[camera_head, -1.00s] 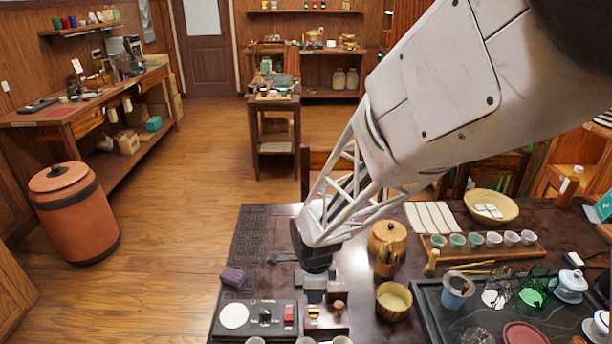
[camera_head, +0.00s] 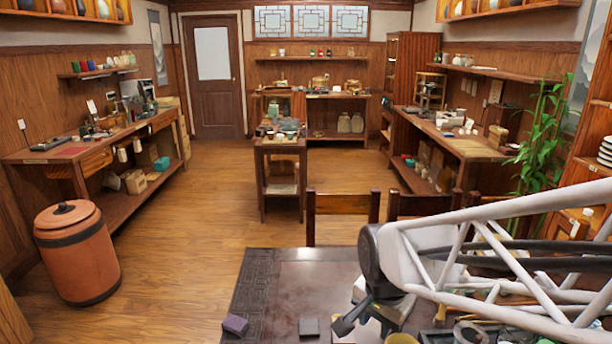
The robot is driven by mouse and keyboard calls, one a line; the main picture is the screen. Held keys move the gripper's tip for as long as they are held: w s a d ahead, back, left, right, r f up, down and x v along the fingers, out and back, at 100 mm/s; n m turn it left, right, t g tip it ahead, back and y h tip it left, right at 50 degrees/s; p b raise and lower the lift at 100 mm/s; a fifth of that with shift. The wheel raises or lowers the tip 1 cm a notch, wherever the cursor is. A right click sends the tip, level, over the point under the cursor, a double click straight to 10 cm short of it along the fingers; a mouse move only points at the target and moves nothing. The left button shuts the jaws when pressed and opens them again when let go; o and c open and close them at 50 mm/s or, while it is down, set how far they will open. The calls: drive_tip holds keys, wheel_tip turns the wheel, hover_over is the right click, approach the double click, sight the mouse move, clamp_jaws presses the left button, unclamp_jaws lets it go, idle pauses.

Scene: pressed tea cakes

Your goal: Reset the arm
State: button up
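My arm reaches in from the right edge over the dark tea table (camera_head: 300,270), its pale open-frame link lying low across the picture. My gripper (camera_head: 366,324) hangs at the arm's dark wrist joint, near the bottom edge of the view, above the table. Its dark fingers are small, partly cut by the frame edge and set against cluttered things, so its opening is unclear. I see nothing clearly held. The arm hides much of the table's right side.
Chairs (camera_head: 342,217) stand behind the table. A lidded terracotta bin (camera_head: 78,252) stands on the floor at left. A small side table (camera_head: 281,160) is farther back. A green plant (camera_head: 540,130) stands at right. The wooden floor (camera_head: 190,230) between them is clear.

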drive_tip(key=s+d+r+n+t, duration=0.1)
drive_tip(key=s+d+r+n, duration=0.4)
drive_tip(key=s, duration=0.5)
wheel_tip(320, 180, up, 2)
drive_tip(key=n, duration=0.2)
drive_tip(key=shift+s+d+r+n, duration=0.2)
drive_tip(key=shift+s+n, duration=0.05)
drive_tip(key=shift+n, duration=0.15)
idle(1.2)
